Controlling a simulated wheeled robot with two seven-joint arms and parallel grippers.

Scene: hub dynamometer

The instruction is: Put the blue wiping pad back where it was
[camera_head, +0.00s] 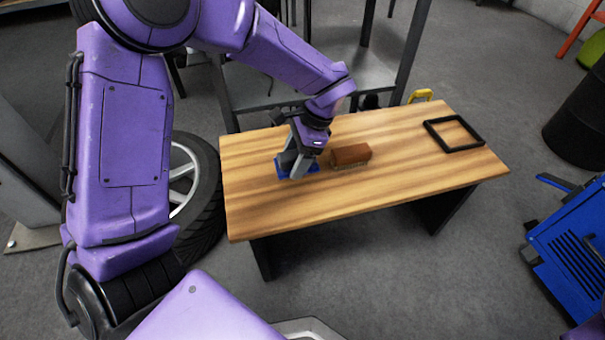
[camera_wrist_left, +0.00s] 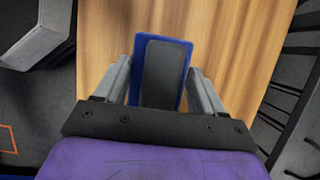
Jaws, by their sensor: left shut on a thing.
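The blue wiping pad (camera_head: 312,167) has a dark grip block on top. It is at the left part of the wooden table (camera_head: 410,170), on or just above the top; I cannot tell which. My left gripper (camera_head: 297,165) is shut on the pad's dark block, with the fingers pointing down. In the left wrist view the pad (camera_wrist_left: 180,48) shows between the two fingers of the gripper (camera_wrist_left: 165,85). My right gripper is not in view.
A brown brush (camera_head: 350,154) lies just right of the pad. A black square frame (camera_head: 453,134) lies at the table's right end. The table between them is clear. A tyre (camera_head: 200,190) stands against the table's left side, and a blue machine (camera_head: 575,240) stands at the right.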

